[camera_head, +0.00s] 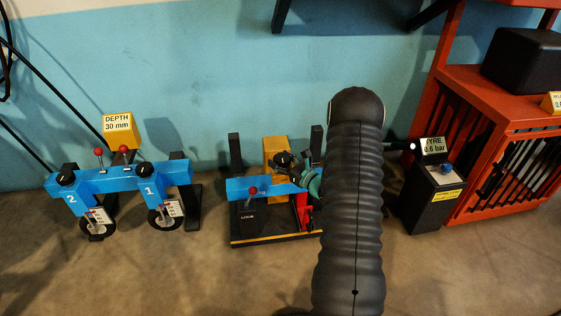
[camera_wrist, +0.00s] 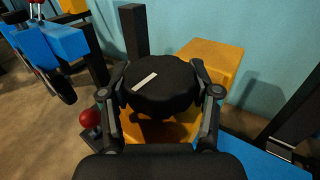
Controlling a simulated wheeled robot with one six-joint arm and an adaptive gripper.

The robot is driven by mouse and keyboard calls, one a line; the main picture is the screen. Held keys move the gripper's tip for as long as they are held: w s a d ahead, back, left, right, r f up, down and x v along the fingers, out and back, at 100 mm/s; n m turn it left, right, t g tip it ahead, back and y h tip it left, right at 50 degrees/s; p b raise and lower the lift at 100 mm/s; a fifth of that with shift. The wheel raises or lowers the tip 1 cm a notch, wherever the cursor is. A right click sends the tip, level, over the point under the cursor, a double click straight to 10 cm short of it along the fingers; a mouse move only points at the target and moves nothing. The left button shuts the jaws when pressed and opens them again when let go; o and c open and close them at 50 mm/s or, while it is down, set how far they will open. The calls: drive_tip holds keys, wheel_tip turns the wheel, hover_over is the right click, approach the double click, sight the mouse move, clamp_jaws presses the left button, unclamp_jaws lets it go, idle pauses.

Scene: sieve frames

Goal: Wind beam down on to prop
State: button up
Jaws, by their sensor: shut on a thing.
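A black round knob (camera_wrist: 160,82) with a white line on top is between the two fingers of my gripper (camera_wrist: 160,112) in the wrist view. The fingers are shut on its sides. In the head view my gripper (camera_head: 286,160) is at the middle rig, partly hidden by my arm. The blue beam (camera_head: 238,187) crosses this rig; part of it shows at the lower right of the wrist view (camera_wrist: 262,165). A yellow block (camera_head: 274,146) stands behind it. I cannot tell which part is the prop, nor whether the beam touches it.
A red-balled lever (camera_head: 253,190) stands at the beam, close to my left finger in the wrist view (camera_wrist: 89,118). Left is a blue two-station stand (camera_head: 108,181) with a yellow depth sign (camera_head: 120,129). Right are a black tyre post (camera_head: 428,207) and red cabinet (camera_head: 478,93).

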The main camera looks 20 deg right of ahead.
drive_tip(key=n+g+y+b, duration=0.1)
drive_tip(key=n+g+y, duration=0.1)
drive_tip(key=n+y, duration=0.1)
drive_tip(key=n+g+y+b, duration=0.1)
drive_tip(key=n+g+y, duration=0.2)
drive_tip(key=y, duration=0.2)
drive_tip(key=shift+a+f+g, duration=0.1)
drive_tip(key=shift+a+g, duration=0.05)
drive_tip(key=shift+g, duration=0.15)
drive_tip(key=shift+s+a+n+g+y+b, duration=0.1)
drive_tip(key=shift+n+g+y+b, duration=0.15)
drive_tip(key=shift+n+g+y, duration=1)
drive_tip(key=shift+s+n+g+y+b, duration=0.15)
drive_tip(key=shift+n+g+y, duration=0.4)
drive_tip(key=shift+n+g, duration=1.3)
drive_tip(key=shift+m+g, duration=0.3)
drive_tip(key=shift+g, duration=0.3)
drive_tip(key=o, duration=1.2)
drive_tip(key=shift+c, duration=0.2)
drive_tip(key=v, duration=1.2)
